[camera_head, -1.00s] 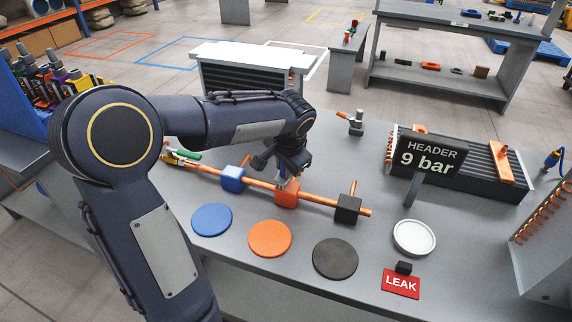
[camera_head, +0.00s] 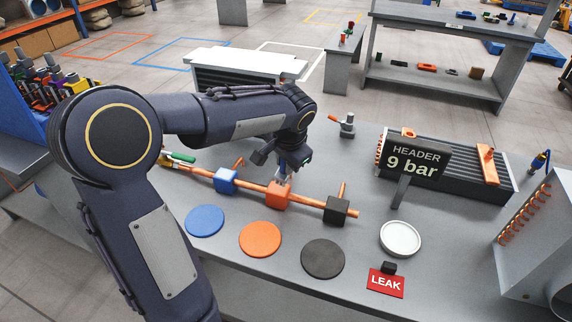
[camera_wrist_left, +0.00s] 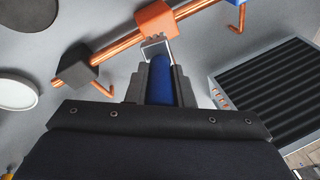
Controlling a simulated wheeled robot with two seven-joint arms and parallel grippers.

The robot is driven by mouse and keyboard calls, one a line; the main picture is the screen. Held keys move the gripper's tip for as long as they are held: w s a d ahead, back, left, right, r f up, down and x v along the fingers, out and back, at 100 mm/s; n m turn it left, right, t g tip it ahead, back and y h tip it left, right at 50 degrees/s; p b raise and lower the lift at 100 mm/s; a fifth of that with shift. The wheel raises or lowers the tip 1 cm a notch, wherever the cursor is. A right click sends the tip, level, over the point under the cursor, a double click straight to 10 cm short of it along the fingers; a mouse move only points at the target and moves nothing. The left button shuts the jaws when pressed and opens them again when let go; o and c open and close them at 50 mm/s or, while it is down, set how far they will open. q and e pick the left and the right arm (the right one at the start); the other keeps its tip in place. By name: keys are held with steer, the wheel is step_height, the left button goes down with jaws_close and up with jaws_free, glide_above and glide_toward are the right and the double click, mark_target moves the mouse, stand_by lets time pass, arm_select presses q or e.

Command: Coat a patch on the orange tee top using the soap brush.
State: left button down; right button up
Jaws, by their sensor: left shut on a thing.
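The orange tee (camera_head: 278,195) is a block on the copper pipe (camera_head: 308,201), between the blue tee (camera_head: 226,180) and the black tee (camera_head: 337,210). My left gripper (camera_head: 288,168) is above the orange tee and shut on the soap brush. I cannot tell whether the brush tip touches the tee's top. My right gripper is not in view.
Blue (camera_head: 205,220), orange (camera_head: 261,239) and black (camera_head: 323,259) discs lie in front of the pipe. A white dish (camera_head: 400,238), a red LEAK tag (camera_head: 386,283) and the HEADER sign (camera_head: 417,162) stand to the right. A finned black unit (camera_head: 462,165) is behind.

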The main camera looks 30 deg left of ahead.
arm_select(q)
steer(key=shift+w+p+v, duration=0.25)
steer(key=shift+p+v, duration=0.3)
steer(key=shift+v, duration=0.55)
steer(key=shift+a+r+p, duration=0.1)
steer(key=shift+r+p, duration=0.55)
steer(key=shift+r, duration=0.15)
steer(key=shift+r+p, duration=0.35)
steer(key=shift+r, duration=0.15)
steer(key=shift+f, duration=0.15)
steer(key=shift+f+b, duration=0.45)
steer(key=shift+b, duration=0.05)
